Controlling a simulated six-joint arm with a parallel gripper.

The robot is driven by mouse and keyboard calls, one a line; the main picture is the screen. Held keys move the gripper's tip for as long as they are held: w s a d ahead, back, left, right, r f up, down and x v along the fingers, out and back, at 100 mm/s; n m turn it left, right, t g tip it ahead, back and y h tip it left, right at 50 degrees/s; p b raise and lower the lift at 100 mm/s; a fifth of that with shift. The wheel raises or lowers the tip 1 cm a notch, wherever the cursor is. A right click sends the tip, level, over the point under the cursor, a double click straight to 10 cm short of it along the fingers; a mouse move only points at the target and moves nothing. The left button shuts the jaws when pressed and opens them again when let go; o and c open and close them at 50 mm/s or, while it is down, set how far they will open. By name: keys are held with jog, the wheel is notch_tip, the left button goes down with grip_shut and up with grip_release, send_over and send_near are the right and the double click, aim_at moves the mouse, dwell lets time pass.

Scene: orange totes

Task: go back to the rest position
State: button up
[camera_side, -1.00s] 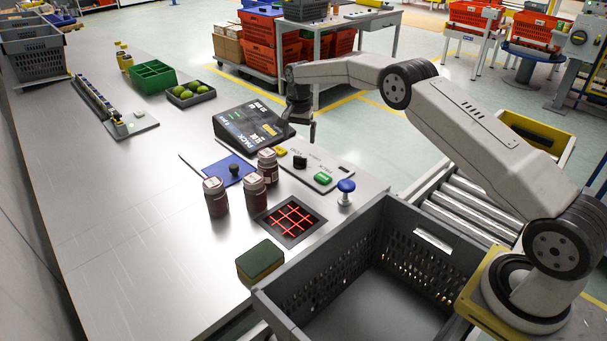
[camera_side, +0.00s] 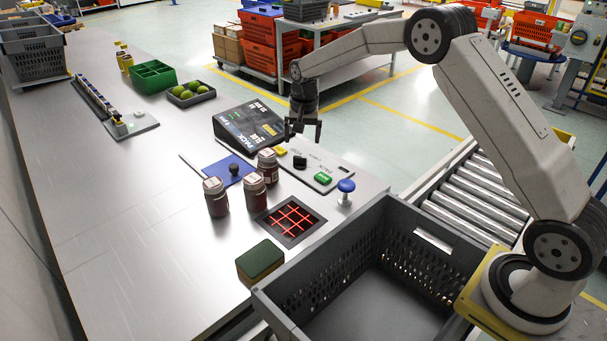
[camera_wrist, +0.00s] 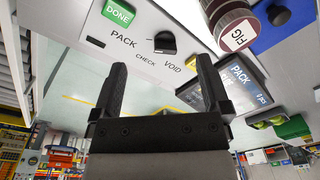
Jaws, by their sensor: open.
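My gripper (camera_side: 303,133) hangs above the back edge of the steel table, pointing down, near the control panel. Its two dark fingers (camera_wrist: 160,95) are spread apart in the wrist view, with nothing between them. The control panel (camera_side: 341,173) carries a green DONE button (camera_side: 323,178), a black knob (camera_side: 300,162) and a yellow button (camera_side: 281,151). In the wrist view the panel (camera_wrist: 90,27) shows the words PACK, CHECK and VOID. A tilted display (camera_side: 248,125) stands left of my gripper.
Several dark jars (camera_side: 216,200) stand near a blue mat (camera_side: 222,170). A red-lit scanner (camera_side: 291,220), a blue knob (camera_side: 346,187) and a green-yellow sponge (camera_side: 260,260) lie nearby. An empty grey crate (camera_side: 425,239) stands in front of my arm, beside a roller conveyor (camera_side: 476,196). The air around my gripper looks clear.

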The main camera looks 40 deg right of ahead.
jog(key=s+a+n, duration=0.2)
jog(key=s+n, duration=0.1)
jog(key=s, duration=0.6)
jog(key=s+a+n+t, duration=0.1)
jog(key=s+a+n, duration=0.1)
jog(key=s, duration=0.8)
jog(key=s+a+r+n, duration=0.1)
jog(key=s+a+n, duration=0.2)
jog(key=s, duration=0.7)
jog(key=shift+s+n+t, duration=0.15)
jog(key=shift+n+t, duration=0.25)
